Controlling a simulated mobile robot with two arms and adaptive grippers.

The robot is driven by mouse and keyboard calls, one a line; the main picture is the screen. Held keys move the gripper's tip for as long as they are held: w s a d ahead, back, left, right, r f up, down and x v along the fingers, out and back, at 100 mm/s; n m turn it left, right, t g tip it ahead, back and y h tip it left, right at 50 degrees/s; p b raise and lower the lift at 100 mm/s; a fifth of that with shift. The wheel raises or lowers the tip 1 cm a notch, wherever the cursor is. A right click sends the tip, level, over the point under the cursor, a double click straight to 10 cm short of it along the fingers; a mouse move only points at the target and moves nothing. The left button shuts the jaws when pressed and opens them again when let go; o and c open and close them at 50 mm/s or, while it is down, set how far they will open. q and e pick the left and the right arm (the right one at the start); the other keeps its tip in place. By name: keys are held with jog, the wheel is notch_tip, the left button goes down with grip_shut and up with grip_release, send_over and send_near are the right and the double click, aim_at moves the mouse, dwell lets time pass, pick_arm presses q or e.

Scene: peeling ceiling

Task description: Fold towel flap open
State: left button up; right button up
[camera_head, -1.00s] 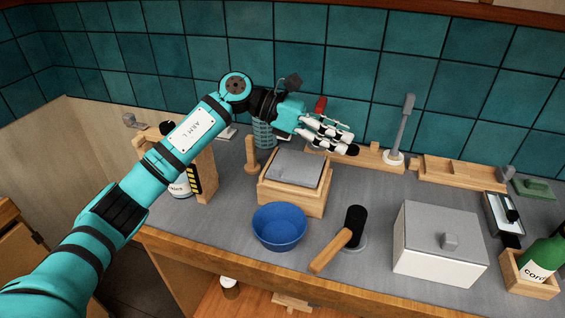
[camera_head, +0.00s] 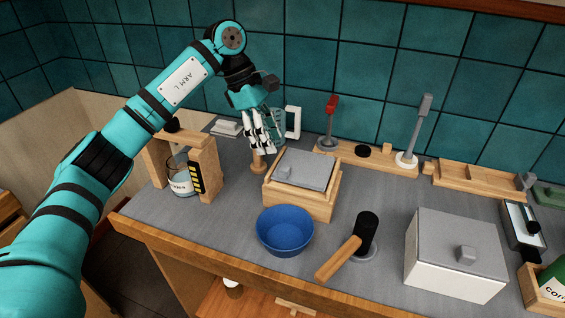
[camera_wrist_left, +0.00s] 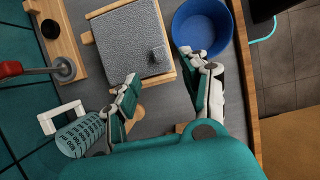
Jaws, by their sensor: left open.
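A grey, textured flat piece, apparently the towel flap (camera_head: 308,167), lies on top of a wooden box (camera_head: 318,208). It has a small grey block on it and also shows at the top of the left wrist view (camera_wrist_left: 122,38). My left gripper (camera_head: 262,148) is open and empty, its fingers pointing down, above and behind the box's left back corner in the head view. In the left wrist view my spread fingers (camera_wrist_left: 167,73) frame the box's near edge, with a gap visible between them. No contact with the flap is visible. My right gripper is not in view.
A blue bowl (camera_head: 285,232) stands in front of the box, with a black-headed wooden-handled tool (camera_head: 340,258) to its right. A white box (camera_head: 456,262) is further right.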

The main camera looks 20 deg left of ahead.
aim_at(284, 168)
pick_arm(q)
jog(key=p+x, duration=0.1)
jog(key=x, duration=0.7)
jog(key=shift+d, duration=0.1)
grip_shut()
